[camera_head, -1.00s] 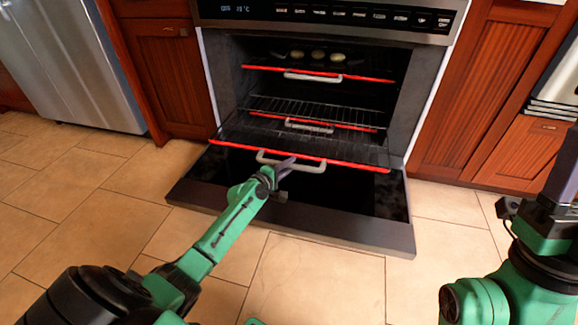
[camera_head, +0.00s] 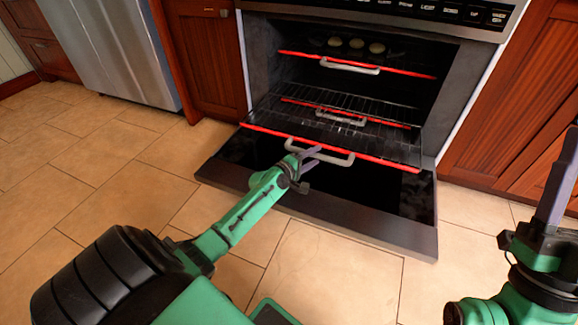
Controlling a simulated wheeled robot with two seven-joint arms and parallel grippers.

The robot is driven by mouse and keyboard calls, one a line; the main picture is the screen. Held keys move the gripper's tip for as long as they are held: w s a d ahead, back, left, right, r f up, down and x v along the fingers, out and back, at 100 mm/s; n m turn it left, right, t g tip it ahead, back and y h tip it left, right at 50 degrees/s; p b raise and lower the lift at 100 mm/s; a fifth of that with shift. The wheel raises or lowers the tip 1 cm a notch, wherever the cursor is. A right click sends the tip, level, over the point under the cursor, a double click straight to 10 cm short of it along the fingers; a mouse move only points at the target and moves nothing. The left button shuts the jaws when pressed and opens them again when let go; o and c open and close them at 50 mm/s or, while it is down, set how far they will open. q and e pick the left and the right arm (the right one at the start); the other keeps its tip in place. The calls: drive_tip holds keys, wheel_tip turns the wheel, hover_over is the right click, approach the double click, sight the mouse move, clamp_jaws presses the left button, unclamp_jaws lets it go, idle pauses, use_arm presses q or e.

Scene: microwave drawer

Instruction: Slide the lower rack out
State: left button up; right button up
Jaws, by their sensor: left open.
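The oven stands open in the middle of the head view. Its lower rack (camera_head: 385,148) has a red front edge and a pale handle (camera_head: 340,161), and it sticks out over the lowered oven door (camera_head: 390,232). My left gripper (camera_head: 312,158) is at the left half of this handle with its fingers apart. The fingers overlap the handle in the picture; I cannot tell whether they touch it. My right gripper (camera_head: 556,190) is at the right edge, away from the oven, and its jaws do not show clearly.
A middle rack (camera_head: 395,124) and an upper rack (camera_head: 410,73), both with red edges and handles, sit inside the oven. Several round items (camera_head: 355,44) lie on the upper rack. Wooden cabinets (camera_head: 205,60) flank the oven. The tiled floor (camera_head: 340,260) in front is clear.

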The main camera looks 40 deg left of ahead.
use_arm(q)
drive_tip(key=p+v, duration=0.1)
drive_tip(key=v, duration=0.3)
drive_tip(key=shift+s+r, duration=0.1)
drive_tip(key=shift+s, duration=0.05)
drive_tip(key=p+v, duration=0.1)
drive_tip(key=v, duration=0.7)
drive_tip(key=shift+s, duration=0.25)
use_arm(e)
drive_tip(key=w+a+f+m+g+h, duration=0.1)
drive_tip(key=f+g+h, duration=0.1)
drive_tip(key=f, duration=1)
drive_tip(key=w+a+f+m+g+h, duration=0.2)
drive_tip(key=f+g, duration=0.3)
drive_tip(key=f, duration=0.7)
drive_tip(key=shift+a+f+h, duration=0.2)
drive_tip(key=shift+f+h, duration=0.2)
use_arm(q)
drive_tip(key=shift+a, duration=0.15)
